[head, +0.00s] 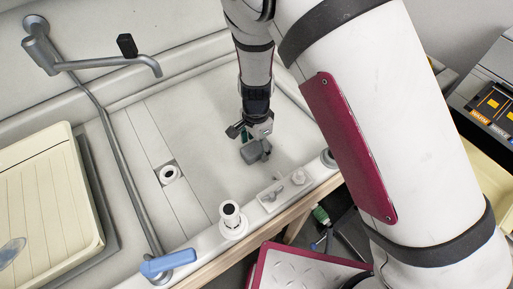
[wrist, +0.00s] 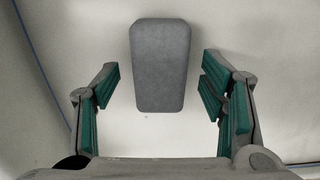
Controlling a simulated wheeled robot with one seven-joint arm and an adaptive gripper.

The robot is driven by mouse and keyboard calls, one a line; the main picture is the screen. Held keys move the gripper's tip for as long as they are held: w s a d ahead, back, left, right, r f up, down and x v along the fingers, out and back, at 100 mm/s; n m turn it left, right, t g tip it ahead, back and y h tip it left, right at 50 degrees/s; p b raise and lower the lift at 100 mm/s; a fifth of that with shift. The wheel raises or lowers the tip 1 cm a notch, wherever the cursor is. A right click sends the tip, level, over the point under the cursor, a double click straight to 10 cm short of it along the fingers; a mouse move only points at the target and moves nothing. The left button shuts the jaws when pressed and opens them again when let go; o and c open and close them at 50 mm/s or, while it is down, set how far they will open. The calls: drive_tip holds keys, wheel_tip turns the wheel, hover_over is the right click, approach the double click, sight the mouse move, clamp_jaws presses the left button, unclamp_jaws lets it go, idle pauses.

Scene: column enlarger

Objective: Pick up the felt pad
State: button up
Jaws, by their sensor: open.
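The felt pad (wrist: 160,65) is a grey rounded block in the wrist view, upright in the picture between and a little beyond my fingers. My gripper (wrist: 163,95) is open, with a green-padded finger on each side of the pad and a clear gap on both sides. In the head view my gripper (head: 257,143) hangs low over the pale sink floor. The grey pad (head: 256,151) shows just under it, partly hidden by the fingers. I cannot tell the exact height between fingers and pad.
The pale sink (head: 205,125) has free floor around my gripper. A drain (head: 170,174) lies to its left, and a white cylinder (head: 231,214) stands on the front rim. A faucet (head: 110,63) and a cream ribbed tray (head: 45,205) are at the left.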

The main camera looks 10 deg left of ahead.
sight(256, 146)
drive_tip(key=shift+f, duration=0.5)
drive_tip(key=c, duration=1)
drive_tip(key=shift+c, duration=0.2)
wheel_tip(256, 146, up, 10)
drive_tip(key=shift+r, duration=0.1)
